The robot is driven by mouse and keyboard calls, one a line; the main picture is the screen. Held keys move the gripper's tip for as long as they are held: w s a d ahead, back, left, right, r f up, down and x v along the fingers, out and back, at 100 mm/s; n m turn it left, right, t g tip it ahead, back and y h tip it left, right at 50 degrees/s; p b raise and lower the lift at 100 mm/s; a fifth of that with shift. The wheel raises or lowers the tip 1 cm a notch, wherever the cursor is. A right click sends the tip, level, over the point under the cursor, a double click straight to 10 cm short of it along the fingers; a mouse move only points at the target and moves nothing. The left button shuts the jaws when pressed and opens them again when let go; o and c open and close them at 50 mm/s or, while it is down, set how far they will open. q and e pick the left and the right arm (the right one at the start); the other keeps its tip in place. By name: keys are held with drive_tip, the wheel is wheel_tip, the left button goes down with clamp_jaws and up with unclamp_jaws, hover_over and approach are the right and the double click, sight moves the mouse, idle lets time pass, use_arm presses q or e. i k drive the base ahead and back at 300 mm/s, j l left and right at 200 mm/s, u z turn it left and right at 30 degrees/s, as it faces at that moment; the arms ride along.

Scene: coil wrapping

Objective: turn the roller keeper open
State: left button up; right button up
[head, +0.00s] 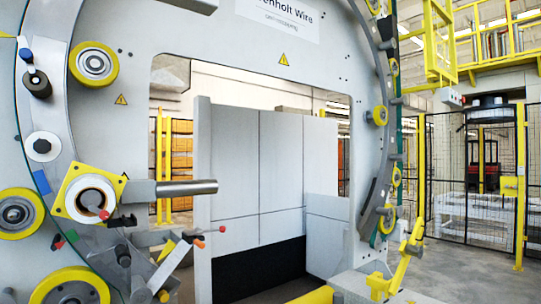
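The coil wrapping machine (222,75) fills the left and middle of the head view, with a grey ring (52,112) along its left side. On the ring a yellow square plate (72,205) carries a pale round roller hub (92,192). A small lever with a red knob (103,214) lies across the hub's lower face; it may be the roller keeper, but I cannot tell for sure or read its position. A black clamp-like part (122,221) sits just right of it. I see neither of my grippers in this view.
A grey bar (187,187) juts right beside the plate. Levers with orange and red ends (198,244) crowd below it. Yellow rollers (93,64) line the ring. A yellow arm (403,260) stands front right. Black mesh fencing (467,180) is behind, with open floor before it.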

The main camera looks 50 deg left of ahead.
sight(25, 53)
drive_tip(key=i+u, duration=0.15)
drive_tip(key=u, duration=0.3)
drive_tip(key=i+u, duration=0.1)
drive_tip(key=u, duration=0.3)
drive_tip(key=i+l+u, duration=0.1)
drive_tip(key=u, duration=0.35)
